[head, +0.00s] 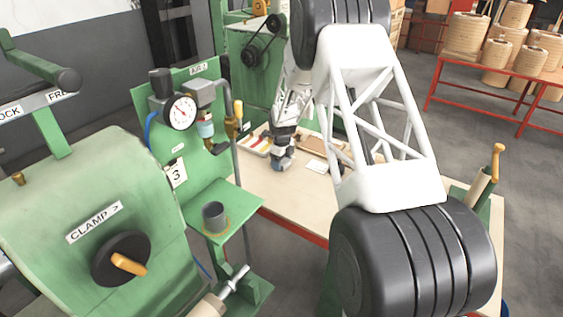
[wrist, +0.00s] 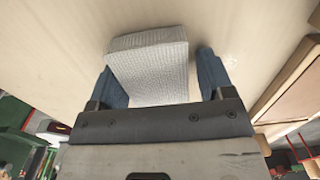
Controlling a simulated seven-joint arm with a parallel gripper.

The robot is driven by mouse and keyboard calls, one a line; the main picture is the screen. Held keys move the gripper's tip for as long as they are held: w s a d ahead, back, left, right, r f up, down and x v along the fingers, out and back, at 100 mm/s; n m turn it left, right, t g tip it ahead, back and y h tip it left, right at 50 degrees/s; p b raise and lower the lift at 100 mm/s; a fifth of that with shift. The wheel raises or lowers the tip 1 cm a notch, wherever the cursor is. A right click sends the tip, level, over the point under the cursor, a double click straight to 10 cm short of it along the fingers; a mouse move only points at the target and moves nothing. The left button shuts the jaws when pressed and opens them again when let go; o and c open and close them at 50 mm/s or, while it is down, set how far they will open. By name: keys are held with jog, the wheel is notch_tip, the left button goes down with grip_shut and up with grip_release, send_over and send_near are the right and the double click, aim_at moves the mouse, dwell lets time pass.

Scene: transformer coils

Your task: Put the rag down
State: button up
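The rag (wrist: 150,68) is a pale grey, finely woven folded cloth in the wrist view. It lies between the two blue fingertips of my gripper (wrist: 162,78), close against the left one, with a narrow gap at the right one. The fingers are wide apart and look open. The pale table top (wrist: 60,50) is behind the rag; I cannot tell for sure whether they touch. In the head view my gripper (head: 283,162) points down low over the far part of the table (head: 265,190), and the rag cannot be made out there.
A tray of small items (head: 255,143) is left of my gripper, and a white sheet (head: 317,166) and a brown board (head: 312,146) are to its right. A green gauge stand (head: 215,165) stands at the table's left. The table's near part is clear.

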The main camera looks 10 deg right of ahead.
jog(key=shift+s+a+f, duration=0.25)
jog(key=shift+f, duration=0.25)
jog(key=shift+s+a+f, duration=0.2)
jog(key=shift+s+f, duration=0.05)
jog(key=shift+f, duration=0.2)
jog(key=shift+r, duration=0.1)
jog(key=shift+c, duration=0.2)
jog(key=shift+r, duration=0.2)
jog(key=shift+c, duration=0.3)
jog(key=shift+o, duration=0.5)
jog(key=shift+r, duration=0.3)
notch_tip(320, 180, up, 13)
jog(key=shift+w+d, duration=0.25)
jog(key=shift+w, duration=0.05)
